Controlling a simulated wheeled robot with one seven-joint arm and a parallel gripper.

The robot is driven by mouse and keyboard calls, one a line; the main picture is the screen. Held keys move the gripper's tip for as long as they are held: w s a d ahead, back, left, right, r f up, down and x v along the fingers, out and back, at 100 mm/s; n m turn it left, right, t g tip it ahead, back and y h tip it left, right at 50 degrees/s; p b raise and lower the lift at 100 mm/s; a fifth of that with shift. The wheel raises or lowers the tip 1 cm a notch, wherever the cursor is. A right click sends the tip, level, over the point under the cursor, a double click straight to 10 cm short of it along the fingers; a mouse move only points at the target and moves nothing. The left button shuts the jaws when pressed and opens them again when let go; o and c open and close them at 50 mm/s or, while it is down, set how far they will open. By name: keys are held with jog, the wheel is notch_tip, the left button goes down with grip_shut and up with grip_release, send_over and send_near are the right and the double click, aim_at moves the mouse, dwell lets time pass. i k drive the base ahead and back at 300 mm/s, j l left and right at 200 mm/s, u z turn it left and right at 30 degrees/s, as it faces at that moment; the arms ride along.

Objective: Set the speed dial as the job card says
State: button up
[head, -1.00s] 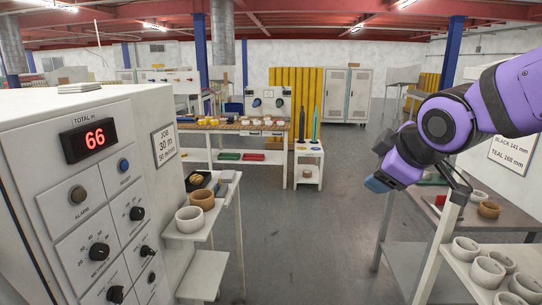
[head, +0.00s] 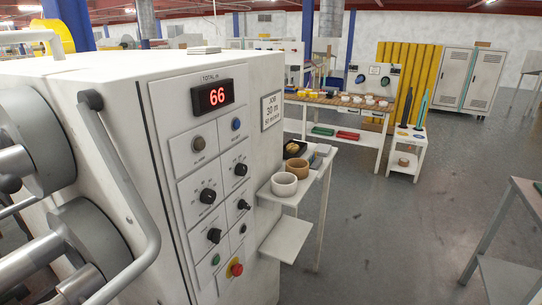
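The white machine's control panel (head: 196,141) faces me left of centre. Its display (head: 212,97), labelled TOTAL m, shows red 66. The job card (head: 272,111) on the machine's right side reads JOB, 30 m and what looks like 50 m/min. Several black knobs show: upper left (head: 208,196), upper right (head: 241,169), lower left (head: 214,235) and lower right (head: 243,205). Their labels and settings are too small to read now, so I cannot tell for sure which is the speed dial. My gripper is out of view.
A bent grey handle (head: 133,200) and large rollers (head: 88,240) stand left of the panel. A red stop button (head: 236,269) sits low on it. A side shelf (head: 287,197) with cups juts out at right. The floor (head: 385,235) beyond is open.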

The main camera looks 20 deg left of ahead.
aim_at(242, 169)
jog(key=i+u, duration=0.5)
jog(key=i, duration=0.15)
jog(key=i+l+u, duration=0.15)
jog(key=i+u, duration=0.3)
jog(key=i, duration=0.15)
jog(key=i+l+u, duration=0.2)
jog(key=u, duration=0.25)
jog(key=i+l+u, duration=0.15)
jog(key=l+u, duration=0.25)
jog(key=i+l+u, duration=0.1)
jog(key=l+u, duration=0.25)
jog(key=l, duration=0.25)
jog(key=l+u, duration=0.35)
jog(key=l, duration=0.25)
jog(key=l+u, duration=0.35)
jog(key=l, duration=0.25)
jog(key=j+z, duration=0.1)
jog(key=j, duration=0.25)
